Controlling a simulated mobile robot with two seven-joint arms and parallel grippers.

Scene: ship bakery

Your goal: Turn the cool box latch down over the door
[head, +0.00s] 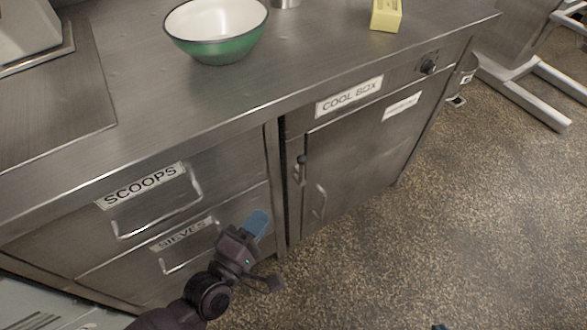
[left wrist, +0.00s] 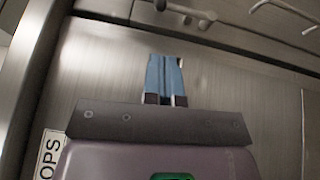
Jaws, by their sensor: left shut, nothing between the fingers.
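The cool box door (head: 362,150) is a grey metal door under the "COOL BOX" label, and it looks closed. Its small metal latch (head: 298,170) is on the frame at the door's left edge; its exact angle is hard to tell. A bar handle (head: 320,202) is on the door, right of and below the latch. My left gripper (head: 257,224) is in front of the drawers, left of and below the latch and apart from it. Its blue fingers (left wrist: 165,78) are shut and empty. A metal fitting (left wrist: 186,12), probably the latch, shows ahead of them in the left wrist view.
The "SCOOPS" drawer (head: 225,160) and "SIEVES" drawer (head: 215,250) have protruding handles near my left arm. A green bowl (head: 220,45) and a yellow block (head: 386,15) stand on the counter. A knob (head: 428,67) is above the door. The floor (head: 450,220) in front is clear.

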